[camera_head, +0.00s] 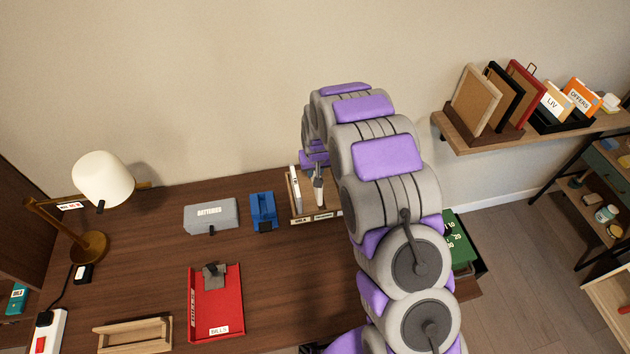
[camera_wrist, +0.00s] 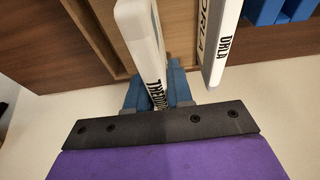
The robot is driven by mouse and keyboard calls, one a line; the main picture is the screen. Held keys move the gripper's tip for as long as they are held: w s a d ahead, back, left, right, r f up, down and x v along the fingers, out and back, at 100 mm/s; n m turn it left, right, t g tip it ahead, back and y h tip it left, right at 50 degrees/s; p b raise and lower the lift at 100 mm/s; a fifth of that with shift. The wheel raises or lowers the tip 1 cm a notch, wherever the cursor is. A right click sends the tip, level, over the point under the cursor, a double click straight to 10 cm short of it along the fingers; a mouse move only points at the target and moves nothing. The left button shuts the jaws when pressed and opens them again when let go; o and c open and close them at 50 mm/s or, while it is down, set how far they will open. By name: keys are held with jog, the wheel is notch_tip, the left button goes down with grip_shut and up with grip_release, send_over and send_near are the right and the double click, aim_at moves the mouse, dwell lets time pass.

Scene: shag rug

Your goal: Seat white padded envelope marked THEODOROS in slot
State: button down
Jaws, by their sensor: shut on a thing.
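The white padded envelope (camera_wrist: 138,28) stands on edge between my gripper's blue fingers in the wrist view, its dark THEODOROS lettering partly hidden by them. My gripper (camera_wrist: 155,92) is shut on it. A second white item marked ORLA (camera_wrist: 218,45) stands beside it to the right, with a gap between them. The wooden slotted holder (camera_wrist: 95,40) lies beneath both. In the head view the holder (camera_head: 326,218) stands at the back of the desk, with my gripper over its right part. I cannot tell whether the envelope's lower edge is inside a slot.
A blue holder (camera_head: 263,211) and a grey BATTERIES case (camera_head: 211,215) stand left of the wooden holder. A red BILLS tray (camera_head: 216,318) lies nearer the front. A lamp (camera_head: 103,180) stands at far left. My arm hides the desk's right part.

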jog(key=shift+s+d+f, duration=0.2)
jog(key=shift+d+f, duration=0.05)
jog(key=shift+f, duration=0.5)
jog(key=f, duration=0.2)
jog(key=f+b, duration=0.1)
jog(key=shift+w+d+f, duration=0.15)
jog(key=shift+d, duration=0.1)
jog(key=shift+a+r, duration=0.2)
jog(key=shift+r, duration=0.1)
jog(key=shift+f, duration=0.3)
jog(key=shift+f, duration=0.25)
jog(key=c, duration=1)
grip_release()
